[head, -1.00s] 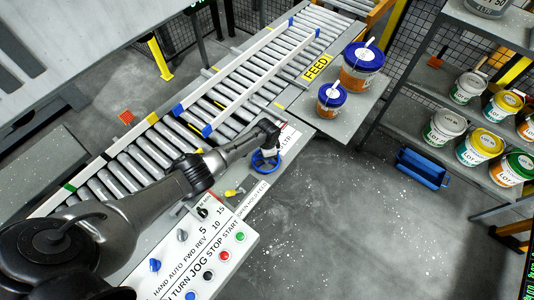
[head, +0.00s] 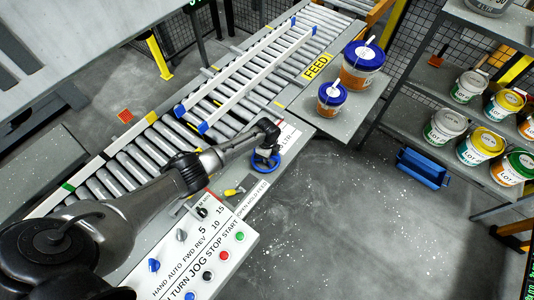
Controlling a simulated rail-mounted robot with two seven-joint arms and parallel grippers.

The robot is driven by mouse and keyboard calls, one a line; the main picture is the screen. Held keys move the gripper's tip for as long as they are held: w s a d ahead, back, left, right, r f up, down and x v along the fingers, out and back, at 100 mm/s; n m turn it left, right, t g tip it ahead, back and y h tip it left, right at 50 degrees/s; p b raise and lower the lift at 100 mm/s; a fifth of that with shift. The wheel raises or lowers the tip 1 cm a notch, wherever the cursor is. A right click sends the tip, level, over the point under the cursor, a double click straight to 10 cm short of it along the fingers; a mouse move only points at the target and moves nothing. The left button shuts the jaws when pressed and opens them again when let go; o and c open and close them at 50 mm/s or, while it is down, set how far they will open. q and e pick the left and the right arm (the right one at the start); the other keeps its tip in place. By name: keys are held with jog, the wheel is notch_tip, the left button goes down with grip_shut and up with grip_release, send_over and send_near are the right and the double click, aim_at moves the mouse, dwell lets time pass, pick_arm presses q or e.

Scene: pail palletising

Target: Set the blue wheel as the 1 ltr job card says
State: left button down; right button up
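The blue wheel (head: 264,165) sits on the grey side plate of the roller conveyor, beside a white scale strip marked LTR (head: 288,139). My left gripper (head: 266,150) reaches in from the left and is down at the wheel, covering part of it. Its fingers are too small and dark to tell whether they are shut on the wheel. Two white guide rails with blue ends (head: 240,84) lie along the rollers, with a gap between them. No job card can be read in this view. My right gripper is not in view.
A control panel (head: 205,250) with knobs and buttons stands in front of the wheel. A large pail (head: 361,67) and a small pail (head: 331,98) stand on the feed table (head: 300,101). Shelves of pails (head: 410,120) are at right. The floor between is clear.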

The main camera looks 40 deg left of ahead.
pick_arm(q)
jog(key=shift+w+d+r+m, duration=0.1)
jog(key=shift+m, duration=0.2)
jog(key=c, duration=1.1)
grip_release()
jog(key=shift+r, duration=0.25)
jog(key=shift+r+p, duration=0.9)
jog(key=shift+r, duration=5.7)
